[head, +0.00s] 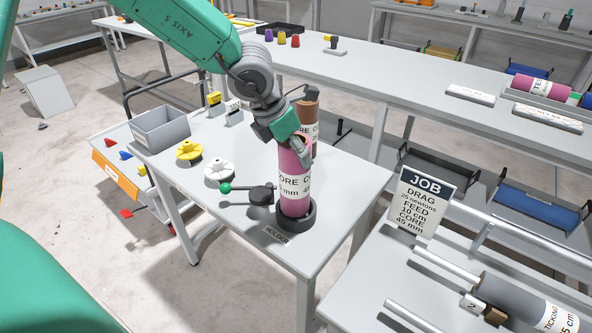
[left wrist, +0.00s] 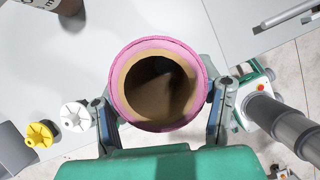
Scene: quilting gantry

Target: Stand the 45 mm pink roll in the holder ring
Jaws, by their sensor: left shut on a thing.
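The pink roll (head: 294,184) stands upright on the near table, its label showing "CORE" and "mm". Its lower end is inside the black holder ring (head: 297,222), near the "HOLDER" marking. Whether it touches the bottom is hidden by the rim. My left gripper (head: 291,143) is shut on the roll's upper end from above. In the left wrist view the fingers stand on both sides of the roll (left wrist: 116,83), and its hollow brown core faces the camera. The ring is hidden there. My right gripper is in neither view.
A brown roll (head: 309,116) stands close behind the pink one. A green-knobbed lever (head: 245,192), white flanged piece (head: 219,170), yellow one (head: 189,150) and grey bin (head: 160,128) are to the left. The job sign (head: 424,199) stands right. The table's front corner is clear.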

